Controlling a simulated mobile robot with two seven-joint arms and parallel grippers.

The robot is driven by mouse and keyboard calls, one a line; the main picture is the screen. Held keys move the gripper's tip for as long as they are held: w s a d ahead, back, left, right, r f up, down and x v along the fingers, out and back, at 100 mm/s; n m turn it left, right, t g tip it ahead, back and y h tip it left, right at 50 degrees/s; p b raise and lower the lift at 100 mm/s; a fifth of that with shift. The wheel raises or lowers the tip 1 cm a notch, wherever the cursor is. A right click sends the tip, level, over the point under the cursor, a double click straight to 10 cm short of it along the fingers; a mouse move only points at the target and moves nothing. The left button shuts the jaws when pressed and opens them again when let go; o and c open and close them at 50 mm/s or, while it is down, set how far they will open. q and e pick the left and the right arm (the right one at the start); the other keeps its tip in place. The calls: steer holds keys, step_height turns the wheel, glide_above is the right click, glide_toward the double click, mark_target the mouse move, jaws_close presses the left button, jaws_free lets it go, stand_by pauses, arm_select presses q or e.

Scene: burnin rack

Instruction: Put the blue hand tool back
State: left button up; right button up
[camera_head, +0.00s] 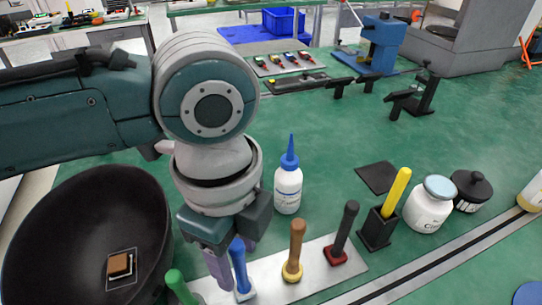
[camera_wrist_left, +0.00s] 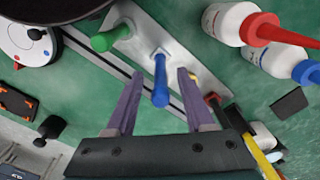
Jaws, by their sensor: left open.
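The blue hand tool (camera_head: 239,266) stands upright on a pale metal plate (camera_head: 318,272), between a green-handled tool (camera_head: 177,287) and a wooden-handled one (camera_head: 294,246). It also shows in the left wrist view (camera_wrist_left: 160,82). My left gripper (camera_head: 232,260) is open and points down over the blue tool. In the left wrist view its two purple fingers (camera_wrist_left: 159,84) lie on either side of the blue handle, with gaps visible on both sides. Whether the fingers touch the handle is not shown in the head view. My right gripper is not in view.
A black-handled tool (camera_head: 344,230) stands at the plate's right. A white bottle with a blue tip (camera_head: 288,186) stands close behind. A large dark bowl (camera_head: 60,225) is at left. A black holder with a yellow stick (camera_head: 377,228) and a white jar (camera_head: 428,208) stand right.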

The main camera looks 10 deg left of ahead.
arm_select(q)
step_height(320, 180, up, 12)
steer(key=shift+f+p, duration=0.15)
steer(key=shift+p, duration=0.8)
steer(key=s+d+f+n+t+h, duration=0.1)
steer(key=s+d+f+n+h, duration=0.25)
steer(key=s+d+n, duration=0.2)
steer(key=s+a+f+n+t+y, duration=0.1)
steer(key=s+a+n, duration=0.2)
steer(key=a+n, duration=0.3)
steer(key=s+a+f+n+t+y, duration=0.1)
steer(key=s+a+n+y, duration=0.1)
steer(key=a+n, duration=0.4)
steer(key=s+a, duration=0.1)
steer(key=a, duration=0.1)
steer(key=shift+s+a+f+n+t, duration=0.15)
steer(key=shift+s+a+n+t, duration=0.15)
steer(key=shift+s+a+n, duration=0.05)
